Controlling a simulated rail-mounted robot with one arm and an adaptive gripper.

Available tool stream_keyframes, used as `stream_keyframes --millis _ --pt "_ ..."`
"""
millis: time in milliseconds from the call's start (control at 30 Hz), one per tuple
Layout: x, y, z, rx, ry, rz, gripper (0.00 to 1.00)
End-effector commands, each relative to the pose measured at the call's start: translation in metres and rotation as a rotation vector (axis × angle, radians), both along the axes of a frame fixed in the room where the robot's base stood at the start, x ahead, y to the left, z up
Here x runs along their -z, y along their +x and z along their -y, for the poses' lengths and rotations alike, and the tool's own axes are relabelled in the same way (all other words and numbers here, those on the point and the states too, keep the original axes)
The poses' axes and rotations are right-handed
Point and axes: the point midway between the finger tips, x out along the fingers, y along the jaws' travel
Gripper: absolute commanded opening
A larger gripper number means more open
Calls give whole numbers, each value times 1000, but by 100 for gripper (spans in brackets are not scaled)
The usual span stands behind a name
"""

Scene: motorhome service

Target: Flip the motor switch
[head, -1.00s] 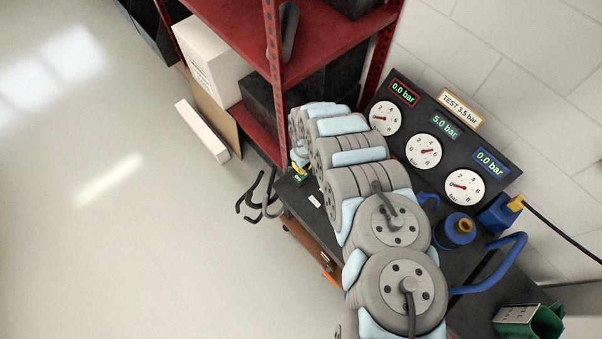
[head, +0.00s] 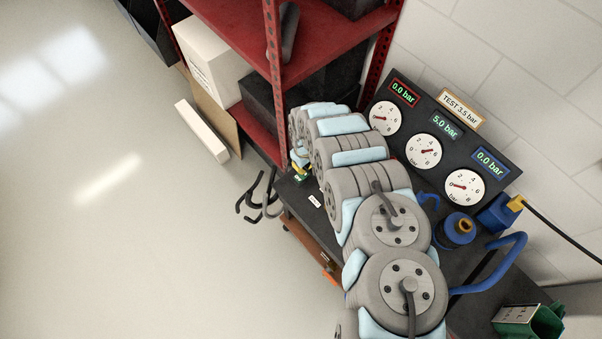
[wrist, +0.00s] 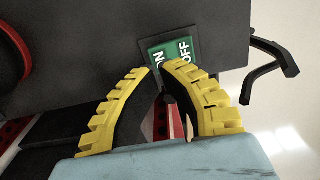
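The motor switch (wrist: 184,56) is a green plate marked ON and OFF in a dark frame on the dark panel, at the top middle of the wrist view. My gripper (wrist: 161,71) has yellow ribbed fingers that curve inward; their tips nearly meet at the plate's lower edge. It looks shut, with nothing clearly held. The fingers partly cover the ON side. Any lever and exact contact are hidden. In the head view, the green switch (head: 302,179) is small at the bench's left end, with yellow fingertips at it; my arm hides the rest of my gripper.
A gauge panel (head: 399,131) stands at the back, its displays reading 0.0, 5.0 and 0.0 bar. Red shelving (head: 271,60) stands close behind my arm. Black hooks (head: 258,200) jut out left of the bench. Blue fittings (head: 458,230) lie right of my arm. The floor at left is clear.

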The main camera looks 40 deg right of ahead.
Motion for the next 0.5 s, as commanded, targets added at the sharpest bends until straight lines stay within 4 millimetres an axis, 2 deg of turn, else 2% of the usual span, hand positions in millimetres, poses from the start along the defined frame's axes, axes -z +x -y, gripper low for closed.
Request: stream_keyframes --millis 500 --pt "5 0 0 0 0 1 0"
